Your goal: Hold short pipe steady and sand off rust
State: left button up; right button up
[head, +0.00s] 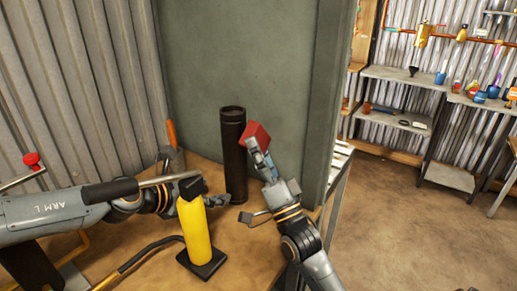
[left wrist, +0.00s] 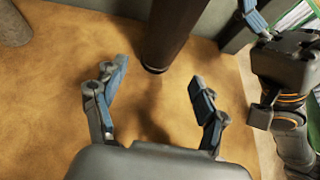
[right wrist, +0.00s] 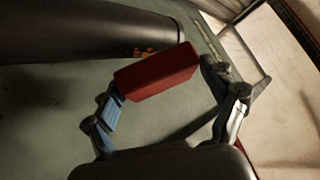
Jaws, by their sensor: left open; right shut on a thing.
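Orange rust marks (right wrist: 150,52) show on the pipe (right wrist: 70,30) in the right wrist view. My right gripper (right wrist: 160,85) is shut on a red block (right wrist: 158,72), held just right of the pipe's upper part; I cannot tell whether it touches. My left gripper (left wrist: 158,78) is open and empty, low and short of the pipe. In the head view a yellow cylinder partly hides it.
The yellow cylinder (head: 196,230) on a dark base stands in front of the pipe, close to my left arm. The grey-green panel (head: 245,65) is close behind the pipe. Shelves (head: 405,78) with tools stand far right.

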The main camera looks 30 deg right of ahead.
aim_at(228, 188)
pick_arm(q)
jog(key=x, duration=0.9)
jog(key=shift+d, duration=0.15)
jog(key=c, duration=0.7)
jog(key=shift+w, duration=0.1)
pick_arm(e)
jog(key=shift+f, duration=0.1)
jog(key=shift+s+d+f, duration=0.35)
jog(key=shift+s+f, duration=0.35)
